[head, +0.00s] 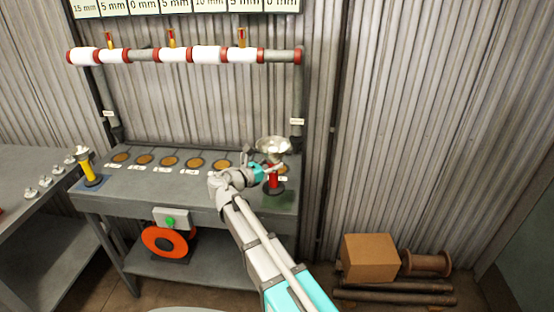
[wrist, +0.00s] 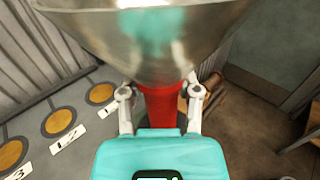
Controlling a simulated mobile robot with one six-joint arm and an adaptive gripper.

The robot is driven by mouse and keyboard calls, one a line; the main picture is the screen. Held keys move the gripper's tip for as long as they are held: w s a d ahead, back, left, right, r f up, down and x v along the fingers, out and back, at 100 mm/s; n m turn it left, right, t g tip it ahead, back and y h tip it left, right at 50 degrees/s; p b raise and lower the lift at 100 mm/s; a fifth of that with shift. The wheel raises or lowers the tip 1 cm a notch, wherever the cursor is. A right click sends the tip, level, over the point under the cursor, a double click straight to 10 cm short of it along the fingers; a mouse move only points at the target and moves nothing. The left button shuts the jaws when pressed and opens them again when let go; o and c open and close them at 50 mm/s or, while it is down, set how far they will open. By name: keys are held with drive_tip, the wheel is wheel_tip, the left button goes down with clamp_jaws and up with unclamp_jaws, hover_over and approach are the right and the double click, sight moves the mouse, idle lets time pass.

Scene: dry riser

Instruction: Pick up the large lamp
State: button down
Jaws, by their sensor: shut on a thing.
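The large lamp has a wide silver bowl-shaped head (head: 273,144) on a red body (head: 273,177). It stands upright at the right end of the grey bench, at a dark green pad. In the wrist view the silver head (wrist: 150,45) fills the top of the picture and the red body (wrist: 160,105) shows below it. My gripper (wrist: 160,104) is shut on the red body, one finger on each side, just under the head. In the head view my gripper (head: 268,172) reaches the lamp from the left. The lamp's foot is partly hidden, so I cannot tell whether it touches the bench.
Several round brown discs with numbered labels line the bench (head: 135,190). A yellow lamp (head: 89,172) stands on a blue pad at its left end. A pipe rack with white sleeves (head: 207,54) rises behind. A cardboard box (head: 370,258) and pipes lie on the floor at right.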

drive_tip(key=s+a+r+p, duration=0.1)
drive_tip(key=s+r+p, duration=0.2)
drive_tip(key=s, duration=0.5)
drive_tip(key=shift+a+r, duration=0.15)
drive_tip(key=shift+r, duration=0.15)
drive_tip(key=shift+s, duration=0.2)
idle(0.4)
